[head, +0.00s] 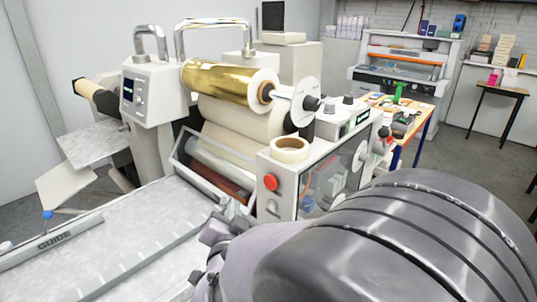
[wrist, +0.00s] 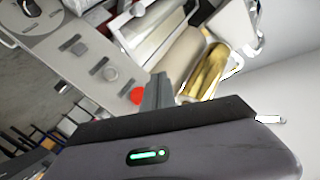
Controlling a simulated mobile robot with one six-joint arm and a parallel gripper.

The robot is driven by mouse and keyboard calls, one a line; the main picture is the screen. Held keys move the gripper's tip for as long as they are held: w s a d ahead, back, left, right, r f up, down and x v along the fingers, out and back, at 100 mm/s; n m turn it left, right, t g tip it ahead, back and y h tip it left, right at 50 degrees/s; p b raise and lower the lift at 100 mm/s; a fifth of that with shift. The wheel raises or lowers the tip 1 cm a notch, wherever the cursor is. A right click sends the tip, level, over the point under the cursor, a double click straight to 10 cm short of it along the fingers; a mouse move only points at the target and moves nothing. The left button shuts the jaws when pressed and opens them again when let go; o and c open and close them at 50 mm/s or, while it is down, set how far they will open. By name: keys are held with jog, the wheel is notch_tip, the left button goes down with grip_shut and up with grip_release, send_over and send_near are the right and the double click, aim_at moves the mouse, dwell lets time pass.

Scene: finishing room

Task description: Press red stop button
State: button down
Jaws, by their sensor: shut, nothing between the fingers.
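The red stop button (head: 270,182) is on the front left face of the grey machine's side housing, above a small dark knob (head: 272,206). In the wrist view the red button (wrist: 138,96) shows just left of my fingers, partly beside them. My gripper (wrist: 157,78) is shut and empty, its grey fingers together. In the head view my gripper (head: 215,234) is low and left of the button, in front of the machine and mostly hidden by my arm. I see no contact with the button.
A roll of tape (head: 290,150) lies on top of the housing. A gold foil roll (head: 215,82) and a cream roll sit behind. A grey feed table (head: 130,240) with a guide bar lies at left. A workbench (head: 415,110) stands at back right.

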aim_at(272, 182)
jog(key=shift+d, duration=0.1)
jog(key=w+d+p, duration=0.1)
jog(key=w+d, duration=0.4)
jog(key=w, duration=0.1)
jog(key=shift+w+d, duration=0.3)
jog(key=shift+d, duration=0.1)
dwell(2.0)
jog(key=shift+w+d+b, duration=0.3)
jog(key=shift+b, duration=0.2)
